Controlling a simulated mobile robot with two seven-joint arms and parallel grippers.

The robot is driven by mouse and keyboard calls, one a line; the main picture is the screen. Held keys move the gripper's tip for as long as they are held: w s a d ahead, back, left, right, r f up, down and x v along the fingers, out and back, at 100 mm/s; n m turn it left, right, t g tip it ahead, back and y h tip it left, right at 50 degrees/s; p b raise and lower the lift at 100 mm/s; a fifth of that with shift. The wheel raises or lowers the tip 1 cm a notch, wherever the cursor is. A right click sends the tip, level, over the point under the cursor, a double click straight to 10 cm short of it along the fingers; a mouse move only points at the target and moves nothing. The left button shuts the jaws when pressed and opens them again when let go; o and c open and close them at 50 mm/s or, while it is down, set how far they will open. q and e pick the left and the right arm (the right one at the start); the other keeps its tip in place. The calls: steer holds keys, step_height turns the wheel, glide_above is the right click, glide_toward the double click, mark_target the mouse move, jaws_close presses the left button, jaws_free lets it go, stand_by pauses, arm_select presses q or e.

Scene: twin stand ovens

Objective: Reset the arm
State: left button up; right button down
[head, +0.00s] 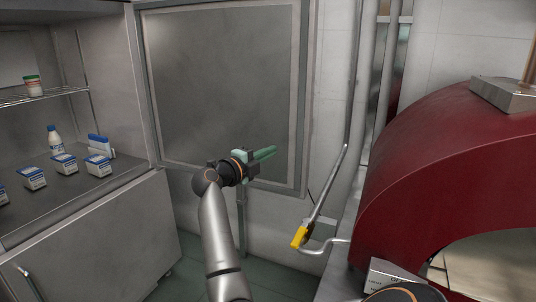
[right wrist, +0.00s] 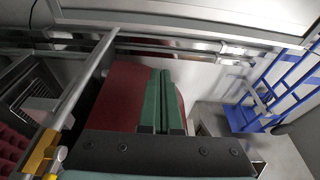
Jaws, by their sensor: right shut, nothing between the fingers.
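My right gripper (head: 268,154) is in the middle of the head view, in front of the grey metal panel. Its green fingers are together, point to the right and hold nothing. The fingers also show side by side in the right wrist view (right wrist: 162,100), against a dark red surface (right wrist: 122,88). My left gripper is in neither view.
A dark red domed oven (head: 450,150) stands at the right. A pipe with a yellow handle (head: 299,237) is between it and the arm. An open cabinet (head: 100,190) with several cartons is at the left. A blue hand truck (right wrist: 262,105) shows in the wrist view.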

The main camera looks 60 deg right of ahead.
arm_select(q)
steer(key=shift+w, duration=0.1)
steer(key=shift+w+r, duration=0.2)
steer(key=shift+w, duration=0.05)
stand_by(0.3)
